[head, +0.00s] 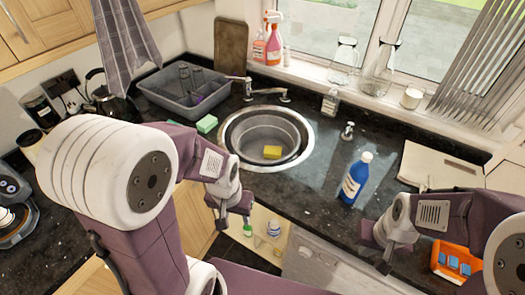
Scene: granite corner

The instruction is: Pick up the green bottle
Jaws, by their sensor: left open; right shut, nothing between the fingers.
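A small green bottle (247,231) shows low down, just below the counter's front edge, beside a small white and blue container (273,228). It is small in the picture, and its lower part is hard to make out. My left gripper (233,217) is open and points down, just above and left of the green bottle in the picture. I cannot tell the gap in depth. No object shows between its fingers. My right gripper (379,254) is shut and empty at the counter's front edge on the right, well apart from the bottle.
A round sink (232,137) holds a yellow sponge (272,152). A blue bottle (354,181) stands on the counter near my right arm. A grey dish tub (160,102), a green sponge (207,124) and an orange tray (437,262) are also there.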

